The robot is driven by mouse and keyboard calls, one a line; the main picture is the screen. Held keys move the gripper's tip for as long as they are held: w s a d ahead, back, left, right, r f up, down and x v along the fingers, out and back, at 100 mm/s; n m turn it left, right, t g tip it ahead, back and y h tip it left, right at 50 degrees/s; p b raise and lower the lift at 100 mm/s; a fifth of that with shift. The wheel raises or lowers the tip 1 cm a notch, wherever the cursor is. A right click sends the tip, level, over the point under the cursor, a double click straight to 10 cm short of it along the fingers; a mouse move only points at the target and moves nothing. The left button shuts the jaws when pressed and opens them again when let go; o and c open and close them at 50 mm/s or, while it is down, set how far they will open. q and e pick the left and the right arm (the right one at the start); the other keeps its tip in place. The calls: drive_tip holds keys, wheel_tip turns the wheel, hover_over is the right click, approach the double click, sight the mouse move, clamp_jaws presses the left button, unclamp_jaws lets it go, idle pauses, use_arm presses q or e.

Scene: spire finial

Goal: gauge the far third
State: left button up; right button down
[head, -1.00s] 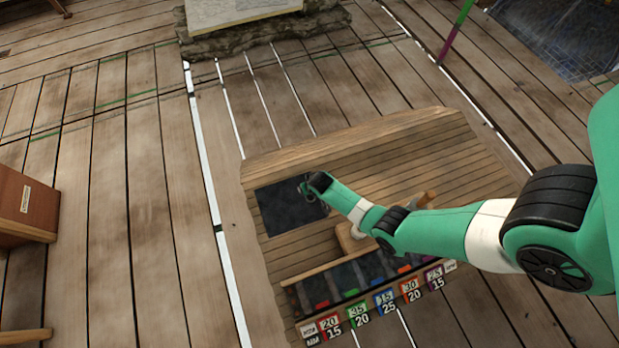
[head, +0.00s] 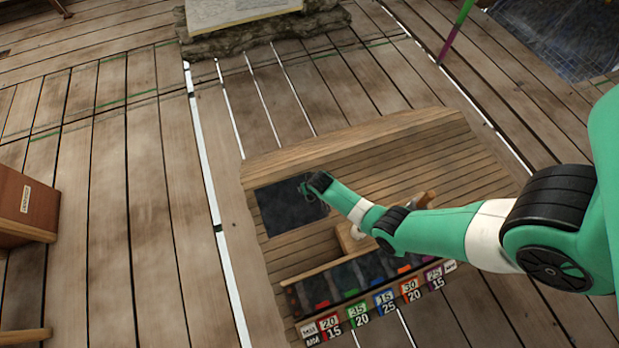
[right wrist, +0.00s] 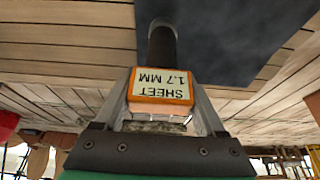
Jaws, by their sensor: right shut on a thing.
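My right gripper (head: 310,187) reaches over the dark square panel (head: 282,212) at the left of the slatted wooden bench (head: 350,136). In the right wrist view the gripper (right wrist: 162,85) is shut on an orange-edged tool (right wrist: 160,100) with a pale label reading "SHEET 1.7 MM". A dark cylindrical part (right wrist: 161,45) shows beyond the label, against the dark panel (right wrist: 225,35). I cannot tell whether it touches the panel. In the head view the held tool is too small to make out. My left gripper is not in view.
A dark divided tray (head: 345,278) with coloured, numbered labels (head: 385,302) runs along the bench's front. A wooden object (head: 347,238) stands partly behind my right arm. A brown box (head: 25,205) is at far left. Plank floor lies around the bench.

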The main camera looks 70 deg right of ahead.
idle(0.4)
wheel_tip(320, 180, up, 5)
drive_tip(key=p, duration=0.5)
idle(0.9)
wheel_tip(320, 180, down, 5)
drive_tip(key=b, duration=0.4)
drive_tip(key=shift+r+b, duration=0.15)
drive_tip(key=shift+b, duration=0.15)
unclamp_jaws()
drive_tip(key=shift+r, duration=0.1)
